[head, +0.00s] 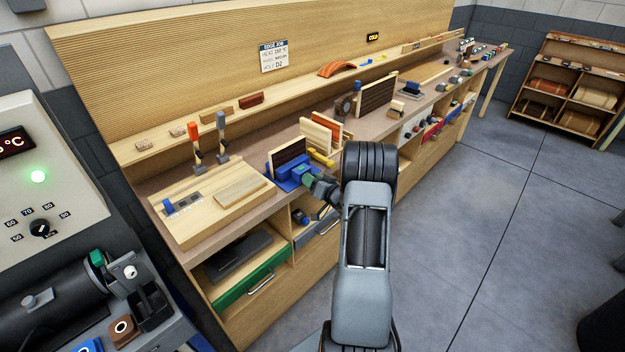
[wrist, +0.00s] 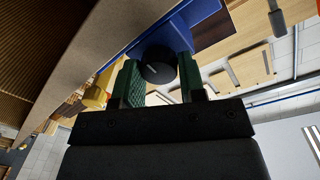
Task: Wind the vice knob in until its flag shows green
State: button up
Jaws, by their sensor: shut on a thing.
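The blue vice (head: 285,183) stands at the front edge of the bench with a dark brown panel (head: 287,150) upright in it. It also shows as a blue body (wrist: 185,22) in the wrist view. The black vice knob (wrist: 158,66), with a pale line on its face, sits between the green-padded fingers of my gripper (wrist: 158,78). My gripper is shut on the knob. In the head view my gripper (head: 316,186) reaches the front of the vice and hides the knob. A small green patch shows there; I cannot tell whether it is the flag or a finger pad.
A pale wooden board (head: 205,212) lies left of the vice. Upright panels (head: 322,132) and a yellow piece (head: 321,158) stand just right of it. Below are drawers, one with a green front (head: 250,290).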

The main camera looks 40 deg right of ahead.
jog(key=o, duration=0.9)
jog(key=s, duration=0.4)
jog(key=s+d+b, duration=0.1)
jog(key=s, duration=0.4)
jog(key=s+b, duration=0.1)
jog(key=s, duration=0.3)
jog(key=shift+s+d+r, duration=0.2)
jog(key=shift+s+d, duration=0.1)
jog(key=shift+s, duration=0.05)
